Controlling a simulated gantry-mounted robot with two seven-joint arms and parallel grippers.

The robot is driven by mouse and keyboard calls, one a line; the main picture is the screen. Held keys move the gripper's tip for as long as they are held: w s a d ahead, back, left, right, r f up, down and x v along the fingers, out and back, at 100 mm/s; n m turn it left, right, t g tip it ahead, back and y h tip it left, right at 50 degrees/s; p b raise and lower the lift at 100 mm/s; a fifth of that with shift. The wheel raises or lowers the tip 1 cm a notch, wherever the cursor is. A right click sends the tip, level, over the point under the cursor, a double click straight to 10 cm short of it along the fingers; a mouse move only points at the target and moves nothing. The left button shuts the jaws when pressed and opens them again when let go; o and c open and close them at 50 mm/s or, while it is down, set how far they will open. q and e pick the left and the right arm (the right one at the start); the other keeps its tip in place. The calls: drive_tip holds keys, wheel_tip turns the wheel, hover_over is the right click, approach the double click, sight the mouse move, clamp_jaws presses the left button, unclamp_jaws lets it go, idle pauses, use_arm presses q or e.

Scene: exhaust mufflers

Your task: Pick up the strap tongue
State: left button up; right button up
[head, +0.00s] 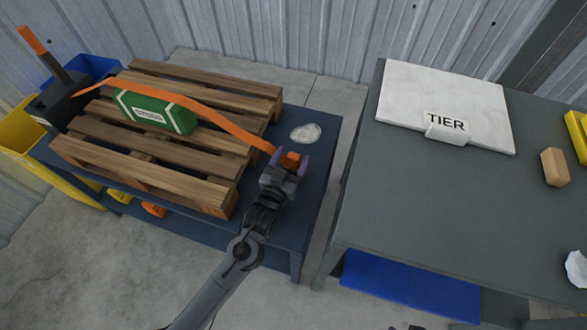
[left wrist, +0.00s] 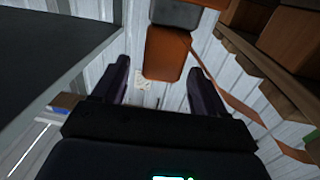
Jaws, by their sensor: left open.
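The strap tongue is an orange block (head: 291,159) at the right end of the orange strap (head: 222,119), by the right side of the pallet. In the left wrist view the orange tongue (left wrist: 168,54) shows ahead, in the gap between the fingers. My left gripper (head: 288,164) is open, with its purple-grey fingers (left wrist: 160,84) to either side of the tongue. Whether they touch it cannot be told. The strap runs over a green box (head: 155,112) on the wooden pallet (head: 150,165).
The pallet stands on a blue table (head: 325,135) with a crumpled pale piece (head: 305,133) near its back right. A black ratchet device (head: 58,98) with an orange-tipped handle is at left. A grey table (head: 430,215) with a white TIER board (head: 435,95) is at right.

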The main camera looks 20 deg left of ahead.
use_arm(q)
drive_tip(key=w+b, duration=0.1)
drive_tip(key=w, duration=0.2)
drive_tip(key=shift+w, duration=0.2)
drive_tip(key=shift+s, duration=0.1)
drive_tip(key=shift+c, duration=0.7)
clamp_jaws()
